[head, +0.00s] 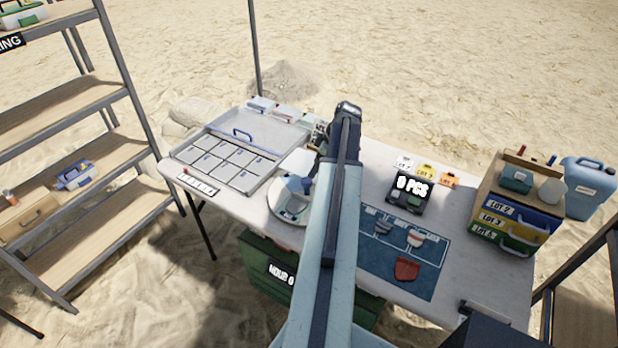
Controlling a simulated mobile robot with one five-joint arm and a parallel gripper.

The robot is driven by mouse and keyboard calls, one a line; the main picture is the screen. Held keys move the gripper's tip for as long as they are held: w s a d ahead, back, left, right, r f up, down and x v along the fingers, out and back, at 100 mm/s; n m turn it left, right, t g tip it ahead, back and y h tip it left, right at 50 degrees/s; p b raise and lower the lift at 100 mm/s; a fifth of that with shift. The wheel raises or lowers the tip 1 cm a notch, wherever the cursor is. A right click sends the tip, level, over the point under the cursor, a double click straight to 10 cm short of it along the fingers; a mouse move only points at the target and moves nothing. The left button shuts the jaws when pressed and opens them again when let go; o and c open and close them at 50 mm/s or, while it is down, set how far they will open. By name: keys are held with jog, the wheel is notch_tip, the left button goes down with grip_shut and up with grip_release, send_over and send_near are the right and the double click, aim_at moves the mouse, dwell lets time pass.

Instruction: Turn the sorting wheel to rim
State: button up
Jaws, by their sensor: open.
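A round, pale dish-like thing (285,208) with a blue part (295,184) sits near the table's front edge, left of my arm. It looks like the sorting wheel, but my arm covers its right side. Any marks on it are too small to read, so I cannot tell which setting it is at. My arm stretches forward over the table to a dark joint at its far end. My gripper is hidden behind the arm, and I cannot see it touching anything.
A compartment tray (215,165) lies at left. A green crate (262,285) stands below the front edge. Shelves (60,110) stand far left.

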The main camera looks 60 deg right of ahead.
aim_at(308, 179)
jog(key=b+x, duration=0.7)
jog(key=x, duration=0.1)
jog(key=shift+r, duration=0.1)
grip_shut()
jog(key=shift+d+r, duration=0.1)
jog(key=shift+d, duration=0.1)
jog(key=shift+a, duration=0.1)
jog(key=shift+s, duration=0.15)
